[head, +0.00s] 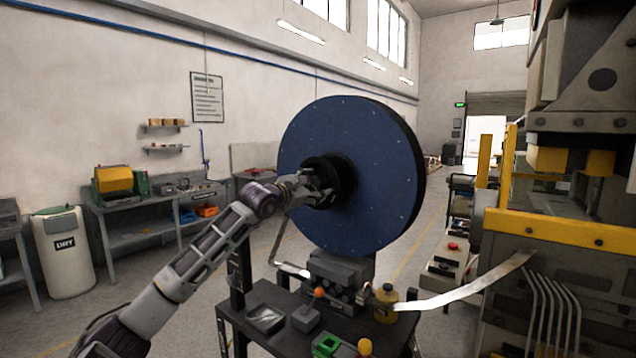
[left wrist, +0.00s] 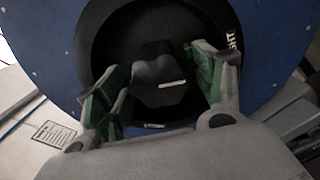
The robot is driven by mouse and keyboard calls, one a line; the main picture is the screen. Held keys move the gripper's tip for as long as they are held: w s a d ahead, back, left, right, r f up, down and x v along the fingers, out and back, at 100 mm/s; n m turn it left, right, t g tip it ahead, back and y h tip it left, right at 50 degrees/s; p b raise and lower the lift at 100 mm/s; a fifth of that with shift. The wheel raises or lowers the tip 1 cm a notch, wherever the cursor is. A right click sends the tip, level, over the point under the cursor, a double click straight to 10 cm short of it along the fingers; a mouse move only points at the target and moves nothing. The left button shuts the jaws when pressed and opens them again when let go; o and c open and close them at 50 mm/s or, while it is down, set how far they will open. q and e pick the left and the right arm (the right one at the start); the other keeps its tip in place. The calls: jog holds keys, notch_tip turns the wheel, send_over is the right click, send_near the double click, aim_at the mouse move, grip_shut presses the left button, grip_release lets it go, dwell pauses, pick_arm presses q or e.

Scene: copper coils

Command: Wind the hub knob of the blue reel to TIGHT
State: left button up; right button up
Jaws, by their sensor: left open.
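The large blue reel (head: 375,135) stands upright on a dark stand, with a black hub at its centre. My left gripper (head: 320,192) is in front of the hub and partly covers it. In the left wrist view the black hub knob (left wrist: 158,82) has a pale pointer mark. The open fingers, with green pads, lie on either side of the knob; I cannot tell whether they touch it. A partly hidden white label (left wrist: 233,42) ending in "HT" is on the right of the hub rim. A smaller mark (left wrist: 154,126) sits below the knob. My right gripper is not in view.
A dark cart (head: 265,325) below the reel holds a joystick box (head: 306,318), a yellow bottle (head: 385,305) and green parts. A metal strip (head: 465,290) runs right to a large press with a yellow beam (head: 560,228). Benches and a white bin (head: 63,255) stand left.

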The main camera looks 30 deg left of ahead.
pick_arm(q)
jog(key=shift+w, duration=0.2)
jog(key=shift+d+r, duration=0.1)
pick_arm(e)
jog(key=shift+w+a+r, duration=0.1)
pick_arm(q)
jog(key=shift+s, duration=0.1)
jog(key=c, duration=1)
jog(key=shift+n+b, duration=0.9)
jog(key=shift+b, duration=0.75)
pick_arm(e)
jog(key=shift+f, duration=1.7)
pick_arm(q)
jog(key=o, duration=0.9)
jog(key=shift+o, duration=0.5)
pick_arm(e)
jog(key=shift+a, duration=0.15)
